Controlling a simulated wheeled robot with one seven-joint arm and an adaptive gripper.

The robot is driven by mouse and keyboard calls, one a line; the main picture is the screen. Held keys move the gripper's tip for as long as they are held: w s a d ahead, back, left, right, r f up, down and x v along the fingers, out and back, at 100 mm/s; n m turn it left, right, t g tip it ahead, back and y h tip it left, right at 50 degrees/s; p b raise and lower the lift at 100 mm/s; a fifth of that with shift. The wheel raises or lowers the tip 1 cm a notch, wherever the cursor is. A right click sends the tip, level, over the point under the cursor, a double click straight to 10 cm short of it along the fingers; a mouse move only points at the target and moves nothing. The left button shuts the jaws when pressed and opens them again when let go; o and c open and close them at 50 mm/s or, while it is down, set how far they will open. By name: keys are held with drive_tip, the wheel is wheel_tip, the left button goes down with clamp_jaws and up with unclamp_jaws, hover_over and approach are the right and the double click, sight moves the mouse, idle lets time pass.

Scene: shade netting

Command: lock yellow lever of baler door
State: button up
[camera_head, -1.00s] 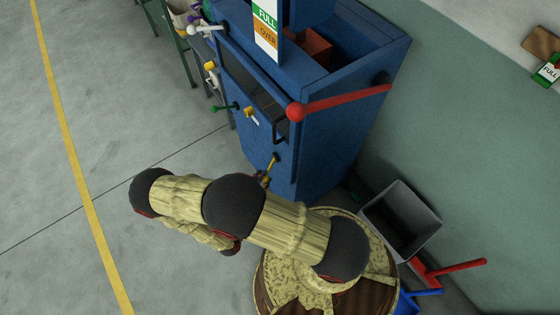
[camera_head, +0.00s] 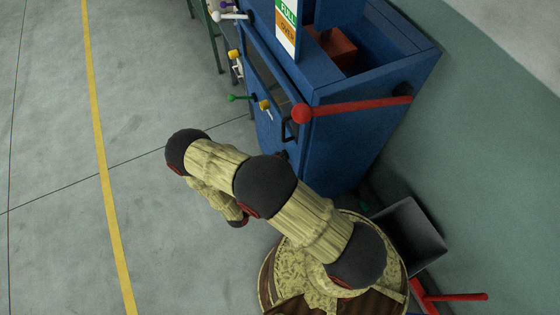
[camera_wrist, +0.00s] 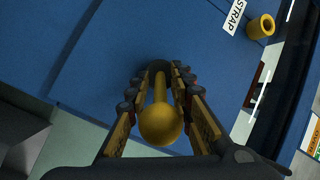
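In the wrist view a yellow lever with a ball end (camera_wrist: 160,125) projects from a blue panel of the baler (camera_wrist: 120,60). My gripper (camera_wrist: 161,84) has one finger on each side of the lever, with the rod and ball between them. The fingers are apart, with gaps visible beside the rod; I see no firm contact. In the head view the blue baler (camera_head: 345,150) stands behind my arm. My gripper and this lever are mostly hidden there by the arm.
The baler has a long red lever (camera_head: 355,107), a green-knobbed lever (camera_head: 242,98) and a yellow knob (camera_head: 265,104). A grey bin (camera_head: 412,235) and a red-handled tool (camera_head: 450,297) lie near the wall at the right. The floor at the left is clear.

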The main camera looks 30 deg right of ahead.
clamp_jaws()
idle(0.6)
